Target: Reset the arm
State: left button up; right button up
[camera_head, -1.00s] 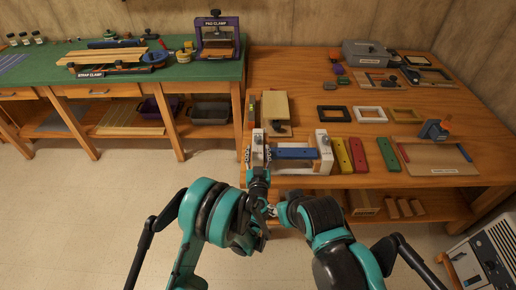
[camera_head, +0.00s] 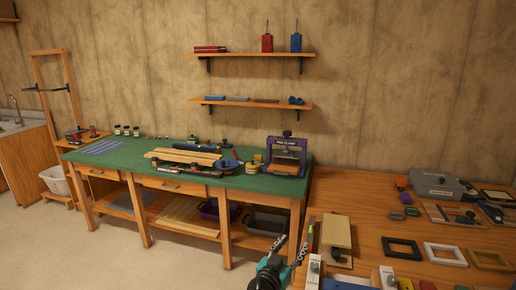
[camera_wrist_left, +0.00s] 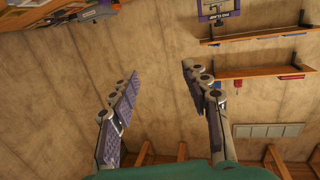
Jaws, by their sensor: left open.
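My left gripper (camera_head: 292,243) shows at the bottom of the head view, in front of the left edge of the right-hand wooden bench. Its two fingers point up and stand apart. In the left wrist view the left gripper (camera_wrist_left: 159,72) is open, with nothing between its fingers and the plain wall behind them. The teal wrist shows below the fingers. My right arm and gripper are not in the head view.
The wooden bench (camera_head: 365,215) on the right holds a beige block (camera_head: 337,236), a grey box (camera_head: 437,186) and several small frames. A green-topped bench (camera_head: 125,166) with a purple clamp (camera_head: 287,155) stands at left. Two wall shelves (camera_head: 252,54) hang above.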

pick_arm(q)
jog(key=s+a+f+n+g+y, duration=0.2)
jog(key=s+a+f, duration=0.1)
jog(key=s+a, duration=0.6)
jog(key=s+a+f+n+g+y, duration=0.2)
jog(key=s+a+f+g+y, duration=0.1)
jog(key=s+a, duration=0.6)
jog(key=s+a+f+n+g+y, duration=0.1)
jog(key=s+a+f+g+y, duration=0.1)
jog(key=s+a, duration=0.7)
jog(key=shift+s+a+f+n+g+y, duration=0.15)
jog(key=shift+a+f+n+g+y, duration=0.25)
jog(key=shift+a+f+y, duration=0.15)
